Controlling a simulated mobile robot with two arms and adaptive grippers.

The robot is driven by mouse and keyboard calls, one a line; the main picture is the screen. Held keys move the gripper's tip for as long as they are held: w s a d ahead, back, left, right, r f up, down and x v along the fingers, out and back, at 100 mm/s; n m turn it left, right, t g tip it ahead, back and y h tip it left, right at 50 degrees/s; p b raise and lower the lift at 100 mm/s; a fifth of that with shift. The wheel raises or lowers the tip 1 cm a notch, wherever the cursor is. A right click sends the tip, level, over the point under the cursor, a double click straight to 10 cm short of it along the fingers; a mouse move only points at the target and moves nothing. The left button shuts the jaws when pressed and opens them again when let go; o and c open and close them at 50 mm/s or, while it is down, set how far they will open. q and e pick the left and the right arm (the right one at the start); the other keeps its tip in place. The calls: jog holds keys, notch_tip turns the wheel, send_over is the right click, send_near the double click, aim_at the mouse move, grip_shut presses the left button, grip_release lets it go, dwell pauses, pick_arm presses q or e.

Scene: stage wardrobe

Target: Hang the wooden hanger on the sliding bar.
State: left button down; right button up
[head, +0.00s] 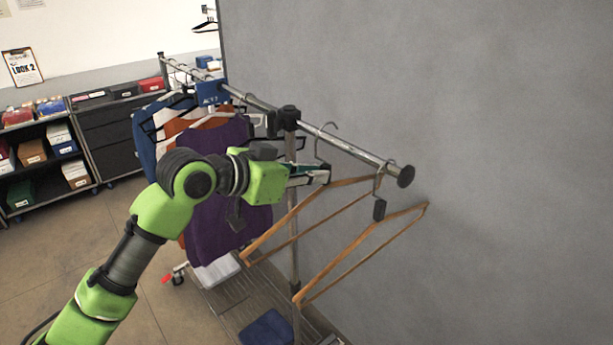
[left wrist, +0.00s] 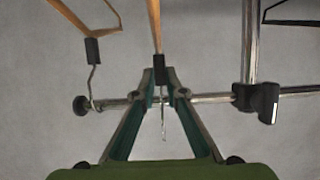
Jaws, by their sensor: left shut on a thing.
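The sliding bar (head: 345,146) is a metal rail ending in a black cap. My left gripper (head: 322,174) is shut on the neck of a wooden hanger (head: 308,208), just below the bar; its jaws also show in the left wrist view (left wrist: 160,78). This hanger's thin metal hook (left wrist: 163,122) crosses the bar's line, and its curl shows above the bar in the head view. I cannot tell whether it rests on the bar. A second wooden hanger (head: 362,240) hangs by its hook near the end cap (head: 405,176). My right gripper is not in view.
A black clamp (head: 288,117) joins the bar to the rack's upright. Farther along hang several garments, including a purple one (head: 215,190), beside a blue tag (head: 211,93). A grey wall stands close behind. Shelves with boxes (head: 40,155) are at left.

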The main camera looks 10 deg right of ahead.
aim_at(323, 168)
pick_arm(q)
jog(key=shift+w+d, duration=0.4)
jog(key=shift+d, duration=0.45)
jog(key=shift+w+d, duration=0.35)
jog(key=shift+d, duration=0.3)
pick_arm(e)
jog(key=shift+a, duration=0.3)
pick_arm(q)
jog(key=shift+f, duration=0.3)
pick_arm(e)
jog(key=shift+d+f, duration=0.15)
pick_arm(q)
jog(key=shift+f+b, duration=0.25)
jog(key=shift+b, duration=0.05)
jog(key=shift+f+b, duration=0.55)
jog(key=shift+f, duration=0.7)
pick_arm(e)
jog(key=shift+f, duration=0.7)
pick_arm(q)
jog(key=c, duration=2)
grip_release()
